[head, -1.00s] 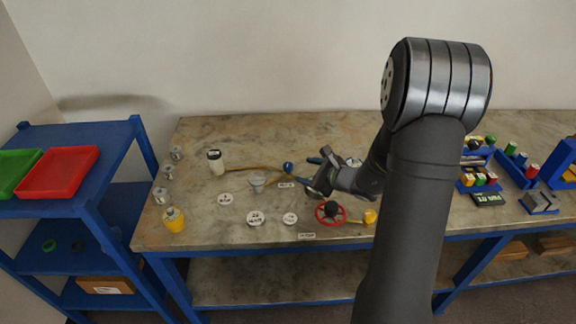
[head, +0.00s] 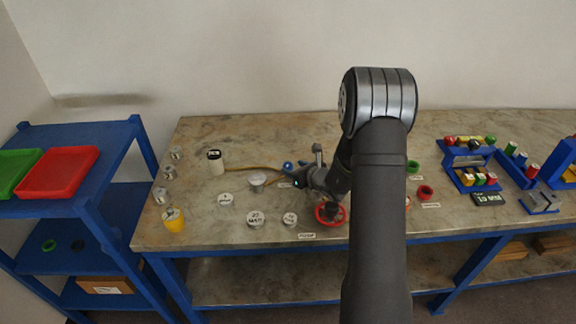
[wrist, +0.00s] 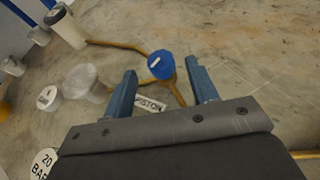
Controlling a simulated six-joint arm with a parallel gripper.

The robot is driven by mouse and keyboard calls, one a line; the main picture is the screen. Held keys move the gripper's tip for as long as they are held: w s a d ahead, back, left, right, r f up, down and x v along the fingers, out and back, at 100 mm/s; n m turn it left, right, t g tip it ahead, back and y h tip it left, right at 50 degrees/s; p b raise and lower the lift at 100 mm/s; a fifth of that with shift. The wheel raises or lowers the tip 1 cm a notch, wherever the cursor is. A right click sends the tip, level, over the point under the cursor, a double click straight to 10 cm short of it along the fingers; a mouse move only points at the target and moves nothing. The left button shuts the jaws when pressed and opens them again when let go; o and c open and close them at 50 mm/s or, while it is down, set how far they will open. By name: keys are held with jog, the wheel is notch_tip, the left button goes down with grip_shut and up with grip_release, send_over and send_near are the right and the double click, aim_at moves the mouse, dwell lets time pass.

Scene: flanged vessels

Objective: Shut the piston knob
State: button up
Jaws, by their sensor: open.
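The piston knob (wrist: 161,64) is a round blue knob with a short white mark on its top. It stands where brown pipes meet, just behind the label reading PISTON (wrist: 150,104). In the wrist view my gripper (wrist: 161,70) is open, and its two blue fingers point toward the knob from either side. The knob shows between and slightly beyond the fingertips, with no visible contact. In the head view the knob (head: 287,166) is small, just left of my gripper (head: 294,173), whose fingers are partly hidden and hard to make out.
A red handwheel (head: 331,214) stands in front of my gripper. A white-bodied vessel (head: 216,163) and a clear vessel (head: 257,181) stand to the left, with round gauges (head: 255,218) nearer the front edge. Coloured parts and blue racks (head: 470,178) are at right. The back of the bench is clear.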

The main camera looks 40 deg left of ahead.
aim_at(289, 165)
jog(key=x, duration=0.5)
jog(key=shift+r, duration=0.1)
jog(key=c, duration=1)
